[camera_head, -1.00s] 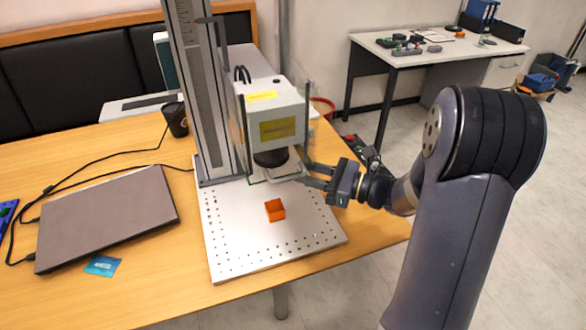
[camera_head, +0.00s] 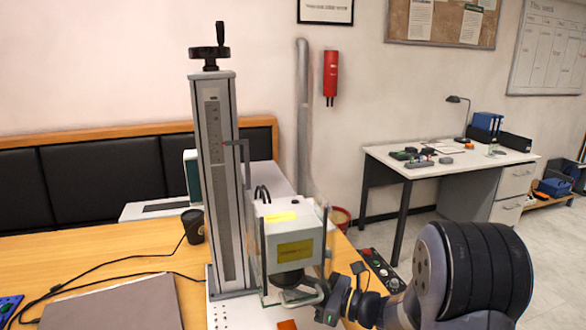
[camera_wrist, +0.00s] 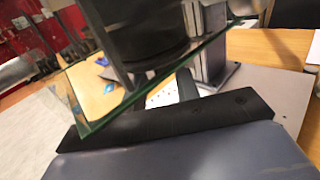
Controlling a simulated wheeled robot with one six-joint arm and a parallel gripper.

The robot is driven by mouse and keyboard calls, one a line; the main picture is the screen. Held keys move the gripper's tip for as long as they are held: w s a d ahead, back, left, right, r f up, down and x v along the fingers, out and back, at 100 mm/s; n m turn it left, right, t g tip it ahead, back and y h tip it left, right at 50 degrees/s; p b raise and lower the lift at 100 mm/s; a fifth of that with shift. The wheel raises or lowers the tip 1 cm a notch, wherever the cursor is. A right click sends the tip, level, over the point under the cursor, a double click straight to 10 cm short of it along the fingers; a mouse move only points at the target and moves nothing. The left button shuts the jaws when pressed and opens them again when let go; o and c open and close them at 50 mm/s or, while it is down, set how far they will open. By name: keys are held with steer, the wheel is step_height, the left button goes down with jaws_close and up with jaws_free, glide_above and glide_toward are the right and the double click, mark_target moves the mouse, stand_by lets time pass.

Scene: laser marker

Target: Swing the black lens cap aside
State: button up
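The white laser head (camera_head: 290,233) hangs on the grey column. The dark round lens end (camera_head: 289,280) shows under it; I cannot separate the black lens cap from it. My gripper (camera_head: 312,289) is at the right of the lens end, with its fingers pointing left and seeming to be apart and empty. In the wrist view, the black lens housing (camera_wrist: 145,28) fills the top, partly behind a clear panel's edge. A dark finger (camera_wrist: 187,86) reaches towards it. Contact with the cap cannot be seen.
A clear guard panel (camera_wrist: 100,70) stands close to my gripper. An orange block (camera_head: 287,325) is at the picture's bottom edge. A laptop (camera_head: 120,305) lies left on the wooden table. A control box (camera_head: 380,268) with knobs is to the right.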

steer(key=shift+w+a+n+g+y+p, duration=0.2)
steer(key=shift+w+a+n+g, duration=0.15)
steer(key=shift+a, duration=0.5)
steer(key=shift+w+a+n+g+y+p, duration=0.25)
steer(key=shift+w+a+g, duration=0.2)
steer(key=shift+a, duration=0.35)
